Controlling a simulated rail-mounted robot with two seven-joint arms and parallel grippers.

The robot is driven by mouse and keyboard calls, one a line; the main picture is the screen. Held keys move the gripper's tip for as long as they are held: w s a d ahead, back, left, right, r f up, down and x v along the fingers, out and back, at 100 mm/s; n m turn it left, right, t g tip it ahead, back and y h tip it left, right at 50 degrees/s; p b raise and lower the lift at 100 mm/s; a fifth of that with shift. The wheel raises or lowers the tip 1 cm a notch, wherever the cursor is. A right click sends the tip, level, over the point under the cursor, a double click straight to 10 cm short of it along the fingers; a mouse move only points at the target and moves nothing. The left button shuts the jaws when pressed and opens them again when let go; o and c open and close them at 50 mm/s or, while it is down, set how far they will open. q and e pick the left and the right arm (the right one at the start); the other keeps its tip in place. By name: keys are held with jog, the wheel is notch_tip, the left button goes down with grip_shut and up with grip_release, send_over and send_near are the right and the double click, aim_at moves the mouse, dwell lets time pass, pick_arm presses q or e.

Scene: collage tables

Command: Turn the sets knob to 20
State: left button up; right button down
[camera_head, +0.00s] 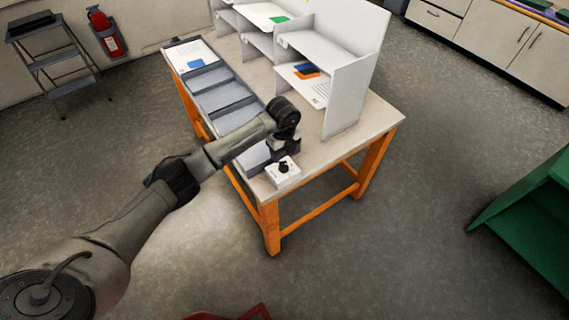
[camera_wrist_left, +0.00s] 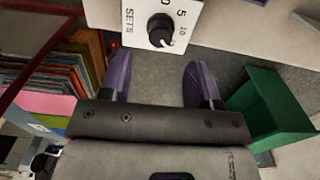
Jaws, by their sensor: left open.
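The sets knob (camera_wrist_left: 160,31) is a black dial on a white box (camera_head: 284,173) at the near corner of the table. In the left wrist view its panel (camera_wrist_left: 133,14) reads "SETS", with a 5 and a 10 visible; the other marks are cut off at the top edge. The knob's white pointer mark is toward the lower right, its exact reading unclear. My left gripper (camera_wrist_left: 160,80) is open and empty, its two purple-grey fingers apart, with the knob beyond the tips and not between them. In the head view the left gripper (camera_head: 285,147) is just behind the box. My right gripper is out of view.
The table (camera_head: 385,115) has an orange frame and carries grey trays (camera_head: 220,97) along its left side and a white shelf unit (camera_head: 345,85) with papers. A green object (camera_head: 530,205) stands at the right.

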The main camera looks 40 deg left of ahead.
aim_at(284, 164)
pick_arm(q)
jog(key=shift+f+b, duration=0.4)
jog(key=shift+f, duration=2.65)
jog(key=shift+c, duration=0.4)
jog(key=c, duration=0.9)
jog(key=shift+o, duration=0.2)
